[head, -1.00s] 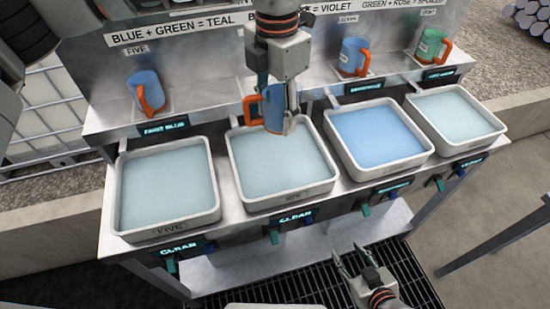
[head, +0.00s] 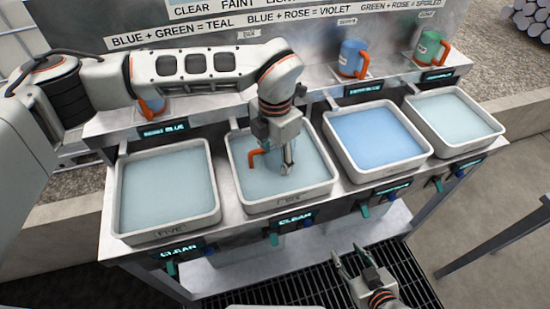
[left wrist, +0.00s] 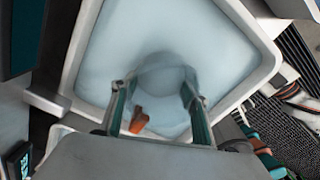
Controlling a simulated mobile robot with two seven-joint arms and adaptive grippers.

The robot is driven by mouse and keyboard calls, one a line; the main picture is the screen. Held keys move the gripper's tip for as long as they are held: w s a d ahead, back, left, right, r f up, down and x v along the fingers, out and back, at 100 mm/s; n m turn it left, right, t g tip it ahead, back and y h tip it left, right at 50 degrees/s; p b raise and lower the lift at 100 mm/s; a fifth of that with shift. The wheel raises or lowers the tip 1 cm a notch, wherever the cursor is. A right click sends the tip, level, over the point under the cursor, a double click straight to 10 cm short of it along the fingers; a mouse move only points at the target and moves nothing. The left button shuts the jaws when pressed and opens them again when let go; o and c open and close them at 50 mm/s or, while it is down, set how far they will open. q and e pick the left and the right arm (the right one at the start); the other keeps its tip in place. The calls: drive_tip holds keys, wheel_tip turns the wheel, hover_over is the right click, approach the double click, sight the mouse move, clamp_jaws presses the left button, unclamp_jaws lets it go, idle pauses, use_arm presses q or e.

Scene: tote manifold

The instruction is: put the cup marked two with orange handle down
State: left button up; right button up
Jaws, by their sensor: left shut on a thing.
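The cup is low in the tub, at or in the pale liquid; the exact depth is unclear. In the left wrist view the cup (left wrist: 162,80) shows faintly between the fingers, its orange handle (left wrist: 139,120) towards the palm. No marking on the cup is readable. My right gripper (head: 357,262) is open and empty near the bottom of the head view.
Other tubs stand beside it: a pale one (head: 118,195) left, a bluer one (head: 422,158) and another pale one (head: 490,130) right. A blue cup (head: 352,57) and a green cup (head: 428,47) stand on the back ledge. My left arm partly hides another cup (head: 150,106).

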use_arm(q)
drive_tip(key=shift+f, duration=0.15)
drive_tip(key=o, duration=1.2)
wheel_tip(320, 180, up, 12)
drive_tip(key=shift+r+b, duration=0.25)
drive_tip(key=shift+b, duration=0.05)
drive_tip(key=shift+d, duration=0.1)
